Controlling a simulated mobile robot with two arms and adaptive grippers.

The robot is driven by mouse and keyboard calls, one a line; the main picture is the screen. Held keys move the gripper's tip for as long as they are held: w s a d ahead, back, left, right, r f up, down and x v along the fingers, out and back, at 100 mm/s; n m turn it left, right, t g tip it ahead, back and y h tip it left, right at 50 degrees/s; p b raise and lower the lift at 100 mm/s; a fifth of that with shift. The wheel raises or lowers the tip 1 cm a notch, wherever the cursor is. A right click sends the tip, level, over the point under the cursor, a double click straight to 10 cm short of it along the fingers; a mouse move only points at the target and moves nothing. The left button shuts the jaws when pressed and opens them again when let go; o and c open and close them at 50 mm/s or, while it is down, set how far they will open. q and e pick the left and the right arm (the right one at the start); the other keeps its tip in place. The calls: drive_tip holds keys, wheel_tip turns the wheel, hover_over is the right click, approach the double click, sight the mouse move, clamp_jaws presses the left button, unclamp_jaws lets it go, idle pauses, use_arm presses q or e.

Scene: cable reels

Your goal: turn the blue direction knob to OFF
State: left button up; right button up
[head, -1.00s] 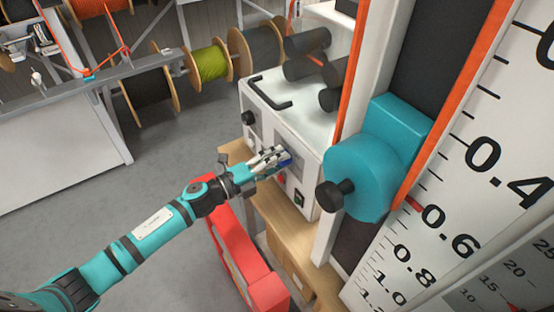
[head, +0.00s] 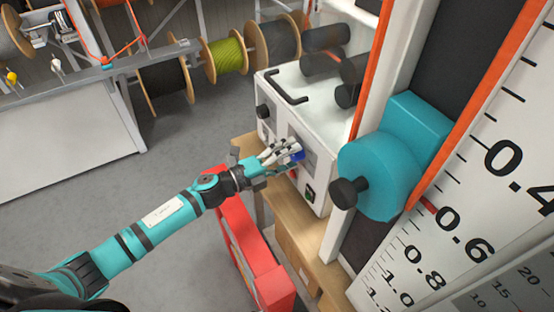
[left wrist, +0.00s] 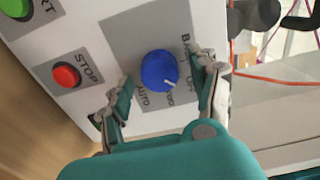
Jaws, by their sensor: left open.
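The blue direction knob (left wrist: 160,70) sits on a grey plate on the front of a white control box. Its white pointer mark faces down and to the right in the left wrist view, among printed labels that are partly hidden; AUTO is readable. The knob also shows in the head view (head: 297,154), partly behind the fingers. My left gripper (left wrist: 162,73) is open, with one finger on each side of the knob and a visible gap to it. In the head view the left gripper (head: 284,151) reaches the box front from the left. My right gripper is not in view.
A red STOP button (left wrist: 65,76) and a green START button (left wrist: 15,7) lie left of the knob. The white box (head: 312,100) stands on a wooden bench (head: 300,240). A red cabinet (head: 250,250) is below my arm. A teal housing (head: 380,175) stands right.

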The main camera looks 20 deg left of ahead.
use_arm(q)
drive_tip(key=v, duration=1.1)
drive_tip(key=shift+s+a, duration=0.2)
drive_tip(key=shift+a, duration=0.05)
drive_tip(key=shift+r, duration=0.1)
